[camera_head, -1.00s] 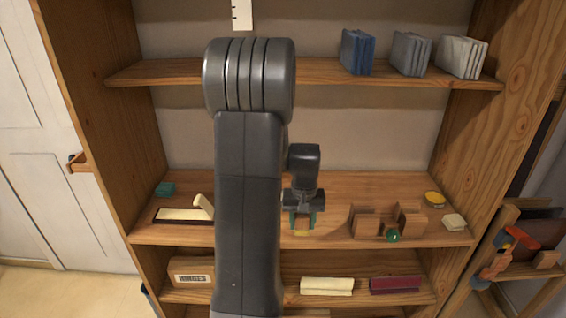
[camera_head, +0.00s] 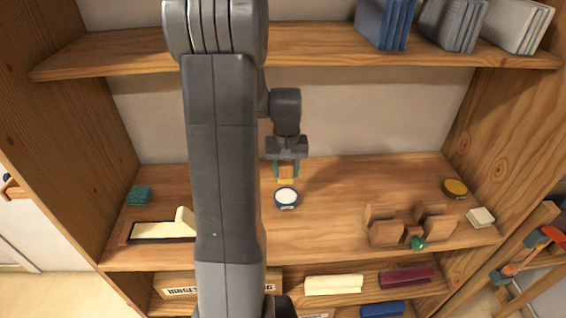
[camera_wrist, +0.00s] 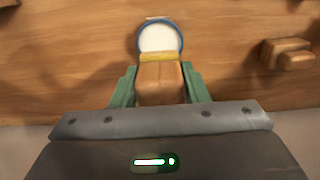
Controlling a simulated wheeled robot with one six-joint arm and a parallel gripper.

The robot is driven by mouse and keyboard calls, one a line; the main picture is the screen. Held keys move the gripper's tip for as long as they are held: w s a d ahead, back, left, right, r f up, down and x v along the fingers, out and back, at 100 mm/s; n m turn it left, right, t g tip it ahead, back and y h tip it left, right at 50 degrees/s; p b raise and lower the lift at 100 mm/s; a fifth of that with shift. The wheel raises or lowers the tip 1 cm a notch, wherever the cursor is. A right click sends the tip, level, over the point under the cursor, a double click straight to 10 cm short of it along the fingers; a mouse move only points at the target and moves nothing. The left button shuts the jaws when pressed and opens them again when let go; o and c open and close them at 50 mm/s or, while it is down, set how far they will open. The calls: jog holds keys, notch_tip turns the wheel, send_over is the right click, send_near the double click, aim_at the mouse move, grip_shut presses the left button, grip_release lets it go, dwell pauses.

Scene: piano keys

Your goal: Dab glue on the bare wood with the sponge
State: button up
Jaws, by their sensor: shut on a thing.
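My gripper (camera_head: 286,168) is shut on the wooden handle (camera_wrist: 160,80) of a sponge, seen between its green fingers in the wrist view. The yellow sponge (camera_wrist: 159,57) is at the handle's far end. A round blue pot with white contents (camera_head: 286,197) stands on the middle shelf, just in front of the gripper in the head view. In the wrist view the sponge overlaps the pot's near edge (camera_wrist: 160,38); I cannot tell whether they touch. A cream-topped piece on a dark base (camera_head: 162,232) lies at the shelf's left, partly hidden by my arm.
Wooden blocks with a green knob (camera_head: 410,230) stand to the right on the middle shelf (camera_head: 340,187). A yellow round tin (camera_head: 455,188) and a pale block (camera_head: 480,217) are farther right. A teal block (camera_head: 139,196) is at left. The upper shelf (camera_head: 310,42) hangs above.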

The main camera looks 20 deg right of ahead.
aim_at(286, 184)
jog(key=shift+s+f+b, duration=0.15)
jog(key=shift+f+b, duration=0.3)
jog(key=shift+f, duration=0.25)
jog(key=shift+f+b, duration=1.55)
jog(key=shift+f, duration=0.6)
jog(key=shift+f+b, duration=0.35)
jog(key=shift+f, duration=0.2)
jog(key=shift+r+p, duration=2.6)
jog(key=shift+r, duration=1)
jog(key=shift+f, duration=0.1)
